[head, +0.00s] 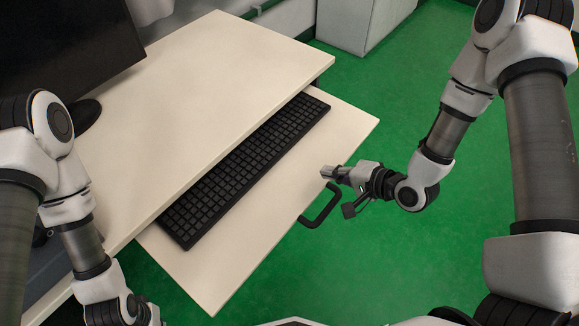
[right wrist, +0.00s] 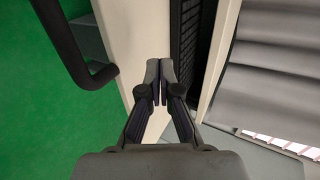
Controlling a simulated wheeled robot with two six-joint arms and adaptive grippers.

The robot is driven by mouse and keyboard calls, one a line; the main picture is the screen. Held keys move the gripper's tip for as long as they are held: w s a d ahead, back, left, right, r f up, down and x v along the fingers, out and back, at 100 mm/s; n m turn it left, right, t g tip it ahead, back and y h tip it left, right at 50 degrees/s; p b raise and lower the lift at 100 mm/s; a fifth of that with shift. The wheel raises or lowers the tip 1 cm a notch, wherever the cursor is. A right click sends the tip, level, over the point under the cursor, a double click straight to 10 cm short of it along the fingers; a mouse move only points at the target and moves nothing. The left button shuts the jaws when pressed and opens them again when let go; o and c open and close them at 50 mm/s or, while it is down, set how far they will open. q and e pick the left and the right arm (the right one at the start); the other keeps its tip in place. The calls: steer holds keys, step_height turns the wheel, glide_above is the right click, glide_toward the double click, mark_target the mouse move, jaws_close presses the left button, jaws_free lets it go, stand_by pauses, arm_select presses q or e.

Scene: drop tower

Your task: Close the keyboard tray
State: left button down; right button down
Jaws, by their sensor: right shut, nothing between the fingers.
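The keyboard tray (head: 215,270) is pulled out from under the cream desk top (head: 215,85), with a broad strip of it showing. A black keyboard (head: 245,165) lies on it, partly under the desk edge; a strip of keyboard shows in the right wrist view (right wrist: 187,35). A black bar handle (head: 322,208) sticks out from the tray's front edge; it also shows in the right wrist view (right wrist: 72,50). My right gripper (head: 328,173) is shut and empty, its fingertips (right wrist: 160,72) over the tray near the handle. I cannot tell whether they touch it. My left gripper is out of view.
A dark monitor (head: 65,45) stands on the desk at the upper left. A pale cabinet (head: 350,25) stands at the back. The green floor (head: 400,270) is open in front of the tray and to its right.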

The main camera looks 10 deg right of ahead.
mark_target(280, 158)
steer(key=w+a, duration=0.1)
steer(key=w+a+f, duration=0.1)
steer(key=a, duration=0.1)
steer(key=shift+w+f, duration=0.15)
steer(key=x, duration=0.5)
steer(key=shift+w+f, duration=0.25)
steer(key=shift+w, duration=0.05)
steer(key=shift+w+a+r, duration=0.15)
steer(key=shift+w+a, duration=0.7)
steer(key=shift+w, duration=0.2)
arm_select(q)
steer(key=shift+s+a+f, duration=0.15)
arm_select(e)
steer(key=shift+w+a, duration=0.3)
steer(key=shift+w, duration=0.15)
